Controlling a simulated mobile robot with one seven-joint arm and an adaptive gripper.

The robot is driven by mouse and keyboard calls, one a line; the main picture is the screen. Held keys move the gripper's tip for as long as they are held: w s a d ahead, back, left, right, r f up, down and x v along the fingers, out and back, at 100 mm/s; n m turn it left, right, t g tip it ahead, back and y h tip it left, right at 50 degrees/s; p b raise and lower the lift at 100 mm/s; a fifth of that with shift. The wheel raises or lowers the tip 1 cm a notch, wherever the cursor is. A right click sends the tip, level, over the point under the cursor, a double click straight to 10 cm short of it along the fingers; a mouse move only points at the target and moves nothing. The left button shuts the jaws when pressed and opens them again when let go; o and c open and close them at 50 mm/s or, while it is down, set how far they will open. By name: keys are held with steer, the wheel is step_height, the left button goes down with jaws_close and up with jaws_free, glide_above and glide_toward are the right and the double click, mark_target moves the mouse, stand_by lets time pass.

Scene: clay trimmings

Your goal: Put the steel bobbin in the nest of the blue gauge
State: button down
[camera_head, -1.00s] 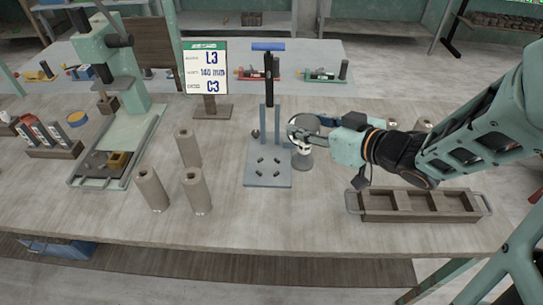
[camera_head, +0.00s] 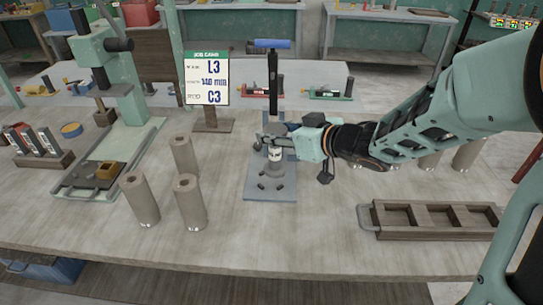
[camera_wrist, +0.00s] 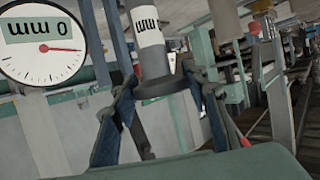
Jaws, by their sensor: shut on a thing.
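My gripper (camera_head: 277,141) is shut on a grey steel bobbin (camera_head: 275,154) with a white label. In the wrist view the bobbin (camera_wrist: 151,50) stands between the two fingers, its wide flange near the fingertips. In the head view it is over the slotted base plate of a grey-blue stand (camera_head: 257,190) with a blue handle (camera_head: 271,43). I cannot tell whether it touches the plate. The wrist view shows a dial (camera_wrist: 42,45) reading near 0 mm.
Brown cylinders (camera_head: 140,199) stand left of the stand. A compartment tray (camera_head: 440,233) lies to the right. A job card (camera_head: 207,80) stands behind. The green press (camera_head: 130,140) is at left. Red (camera_head: 257,92) and green (camera_head: 330,93) gauges sit on the back bench.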

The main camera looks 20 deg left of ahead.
mark_target(271, 147)
steer(key=shift+w+a+f+b, duration=0.35)
steer(key=shift+f+b, duration=0.1)
steer(key=shift+f, duration=0.1)
steer(key=shift+w+a+f+b, duration=0.25)
steer(key=shift+a+f+b, duration=0.15)
steer(key=shift+f, duration=0.15)
steer(key=f+b, duration=0.2)
steer(key=b, duration=0.1)
steer(key=shift+w+a+f, duration=0.15)
steer(key=shift+w+f, duration=0.05)
steer(key=shift+f, duration=0.15)
steer(key=shift+f+b, duration=0.45)
steer(key=shift+b, duration=0.05)
steer(key=shift+f, duration=0.15)
steer(key=c, duration=1.1)
jaws_free()
steer(key=shift+c, duration=0.2)
